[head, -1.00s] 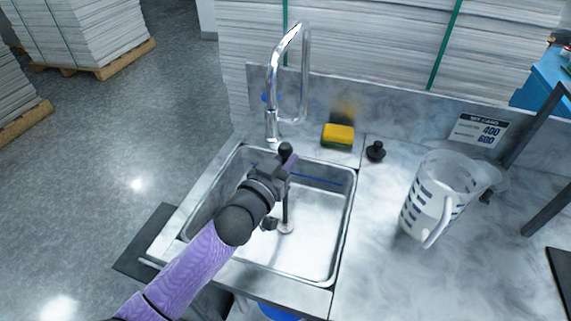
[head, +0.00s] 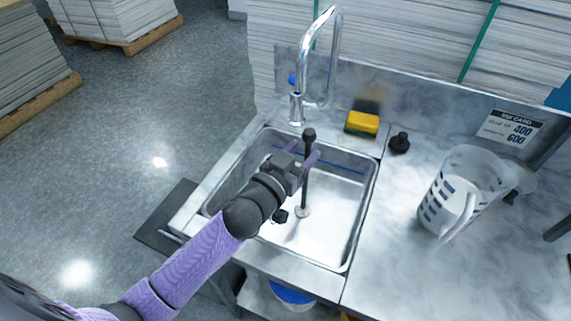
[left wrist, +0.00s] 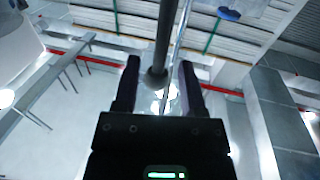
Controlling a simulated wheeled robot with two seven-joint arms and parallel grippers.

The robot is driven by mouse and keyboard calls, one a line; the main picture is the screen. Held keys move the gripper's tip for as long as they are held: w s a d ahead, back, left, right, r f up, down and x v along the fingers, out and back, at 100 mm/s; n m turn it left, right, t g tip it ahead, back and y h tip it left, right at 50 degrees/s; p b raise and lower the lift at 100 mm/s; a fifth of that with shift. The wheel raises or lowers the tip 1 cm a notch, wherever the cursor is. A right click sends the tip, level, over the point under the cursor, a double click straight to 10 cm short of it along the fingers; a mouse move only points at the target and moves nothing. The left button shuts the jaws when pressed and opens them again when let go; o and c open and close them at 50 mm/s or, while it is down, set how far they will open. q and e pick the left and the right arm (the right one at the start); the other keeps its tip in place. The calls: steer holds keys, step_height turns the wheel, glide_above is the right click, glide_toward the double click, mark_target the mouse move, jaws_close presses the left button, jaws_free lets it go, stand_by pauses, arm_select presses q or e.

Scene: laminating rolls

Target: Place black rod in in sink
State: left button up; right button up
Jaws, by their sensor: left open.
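The black rod (head: 306,180) stands upright inside the metal sink (head: 335,215). Its round knob is at the top and its lower end is at the drain. My left gripper (head: 304,162) is at the rod's upper part, just below the knob, with its fingers open. In the left wrist view the rod (left wrist: 165,40) shows between the two fingers (left wrist: 158,75), with a visible gap on each side. Part of the sink's left side is hidden behind my left arm. My right gripper is not in view.
A chrome faucet (head: 297,105) rises behind the sink. A yellow sponge (head: 362,123) and a black stopper (head: 399,142) lie near the back right rim. A clear measuring jug (head: 462,195) stands on the counter (head: 395,265) to the right. The sink floor right of the rod is clear.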

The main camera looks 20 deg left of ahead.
arm_select(q)
steer(key=v, duration=0.9)
steer(key=shift+s+p, duration=0.15)
steer(key=shift+p, duration=0.3)
steer(key=s+f+g+y, duration=0.1)
steer(key=s+f+g, duration=0.1)
steer(key=s+a+f+n+g+y, duration=0.1)
steer(key=s+f+g+y, duration=0.1)
steer(key=g, duration=0.1)
steer(key=s+f+n+g+y, duration=0.1)
steer(key=s+f+g, duration=0.1)
steer(key=f, duration=0.1)
steer(key=shift+s+a+g+y, duration=0.3)
steer(key=shift+s+a, duration=0.05)
steer(key=s+d+f+m+g, duration=0.1)
steer(key=s+d+f+g, duration=0.2)
steer(key=s+g, duration=0.6)
steer(key=s+f, duration=0.2)
steer(key=f, duration=0.6)
steer(key=s+f, duration=0.2)
steer(key=f, duration=0.7)
steer(key=s+a+f+m, duration=0.1)
steer(key=s+a+f, duration=0.2)
steer(key=s+f, duration=0.7)
steer(key=s, duration=0.2)
steer(key=shift+s+a+f, duration=0.2)
steer(key=shift+s+f, duration=0.05)
steer(key=shift+f, duration=0.15)
